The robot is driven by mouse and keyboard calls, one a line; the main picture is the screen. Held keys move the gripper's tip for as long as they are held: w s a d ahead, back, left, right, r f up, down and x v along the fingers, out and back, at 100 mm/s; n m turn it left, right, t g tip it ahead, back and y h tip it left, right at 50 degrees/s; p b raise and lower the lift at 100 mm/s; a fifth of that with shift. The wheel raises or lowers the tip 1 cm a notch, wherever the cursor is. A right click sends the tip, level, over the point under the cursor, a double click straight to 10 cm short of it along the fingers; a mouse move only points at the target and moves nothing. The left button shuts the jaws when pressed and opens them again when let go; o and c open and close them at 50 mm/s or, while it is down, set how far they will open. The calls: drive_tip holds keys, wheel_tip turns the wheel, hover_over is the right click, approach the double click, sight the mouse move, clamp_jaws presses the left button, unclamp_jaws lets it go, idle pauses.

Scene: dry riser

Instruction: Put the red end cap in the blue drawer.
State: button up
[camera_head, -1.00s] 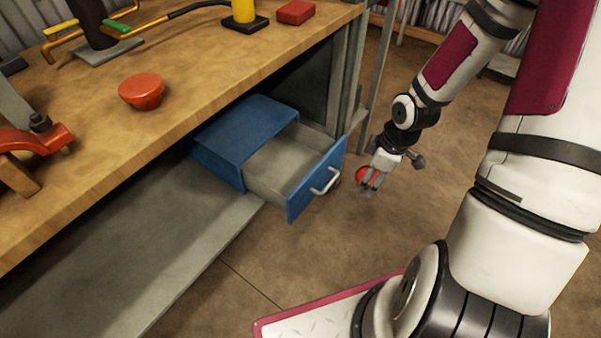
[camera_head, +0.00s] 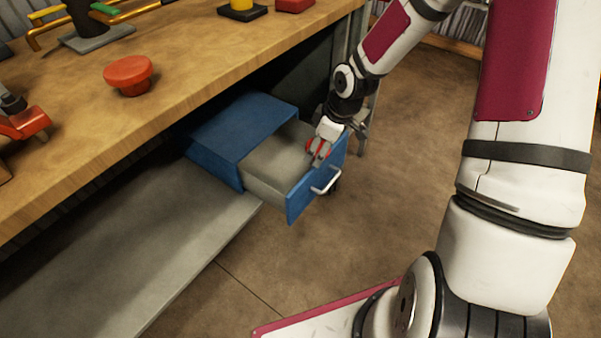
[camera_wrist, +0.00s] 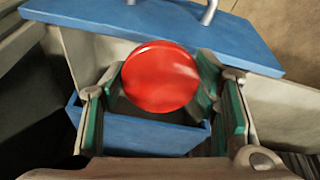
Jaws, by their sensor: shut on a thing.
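The blue drawer (camera_head: 297,196) is pulled out under the workbench, with its grey inside showing. My gripper (camera_head: 319,153) is over the drawer's front right part. It is shut on a round red end cap (camera_head: 311,146). In the wrist view the red end cap (camera_wrist: 160,77) sits between the two fingers of my gripper (camera_wrist: 160,100), with the drawer's blue front panel (camera_wrist: 165,28) at the top of the picture. Part of the drawer floor is hidden behind the cap and fingers. I cannot tell how high the cap is above the drawer floor.
Another red cap-like piece (camera_head: 128,74) lies on the wooden workbench (camera_head: 190,75). A red block (camera_head: 294,4) and a yellow piece on a black base (camera_head: 243,10) stand at the back. A grey lower shelf (camera_head: 150,245) runs left of the drawer. The floor to the right is clear.

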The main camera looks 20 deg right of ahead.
drive_tip(key=shift+w+a+f+b, duration=0.1)
drive_tip(key=shift+w+a+b, duration=0.05)
drive_tip(key=shift+w+a, duration=0.35)
drive_tip(key=shift+w+a+f+b, duration=0.15)
drive_tip(key=shift+w+a, duration=0.15)
drive_tip(key=shift+w, duration=0.3)
drive_tip(key=b+x, duration=0.4)
drive_tip(key=x, duration=0.6)
drive_tip(key=shift+f+b, duration=0.15)
drive_tip(key=shift+b, duration=0.2)
drive_tip(key=shift+w+a+f, duration=0.1)
drive_tip(key=shift+w+f, duration=0.05)
drive_tip(key=shift+f, duration=0.05)
drive_tip(key=shift+r+g+h+b, duration=0.15)
drive_tip(key=shift+g+h+b, duration=0.15)
drive_tip(key=shift+g+b, duration=0.1)
drive_tip(key=shift+w+g+h+b, duration=0.1)
drive_tip(key=shift+g+h+b, duration=0.55)
drive_tip(key=shift+g, duration=0.15)
drive_tip(key=shift+f+b, duration=0.6)
drive_tip(key=shift+f, duration=0.7)
drive_tip(key=shift+f, duration=0.15)
drive_tip(key=o, duration=1.5)
drive_tip(key=shift+c, duration=0.2)
